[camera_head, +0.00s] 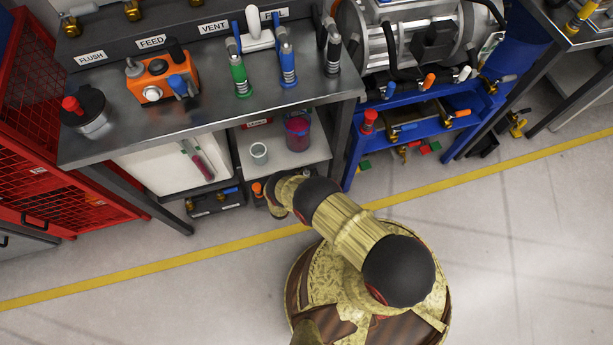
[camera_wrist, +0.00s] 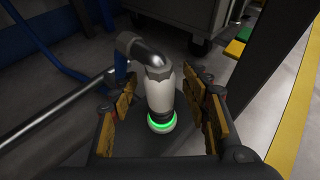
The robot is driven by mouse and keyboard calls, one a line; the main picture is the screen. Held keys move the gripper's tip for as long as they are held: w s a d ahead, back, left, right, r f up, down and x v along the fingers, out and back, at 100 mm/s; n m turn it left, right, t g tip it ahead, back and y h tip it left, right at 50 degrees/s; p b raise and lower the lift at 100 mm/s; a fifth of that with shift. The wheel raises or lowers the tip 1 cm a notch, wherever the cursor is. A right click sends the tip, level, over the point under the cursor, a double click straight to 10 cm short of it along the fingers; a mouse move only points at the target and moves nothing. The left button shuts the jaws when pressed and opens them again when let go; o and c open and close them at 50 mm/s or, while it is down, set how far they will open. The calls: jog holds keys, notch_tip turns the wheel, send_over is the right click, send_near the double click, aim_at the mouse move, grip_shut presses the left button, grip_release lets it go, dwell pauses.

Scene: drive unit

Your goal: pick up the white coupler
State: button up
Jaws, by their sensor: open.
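In the wrist view a white coupler (camera_wrist: 159,95) with a grey metal elbow on its far end and a glowing green ring at its near end lies between the fingers of my gripper (camera_wrist: 168,105). The fingers have worn yellow pads, stand apart on either side of it, and show gaps to it. In the head view my arm reaches to the front of the bench's lower shelf; its end hides the gripper and the coupler there.
The steel bench (camera_head: 210,118) holds an orange unit (camera_head: 158,79), a green coupler (camera_head: 240,76), a blue coupler (camera_head: 287,66) and a white T-shaped piece (camera_head: 259,38). A cup (camera_head: 259,153) stands on the lower shelf. A blue cart (camera_head: 353,150) stands right; the foreground floor is clear.

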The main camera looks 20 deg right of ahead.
jog(key=shift+c, duration=1.1)
grip_shut()
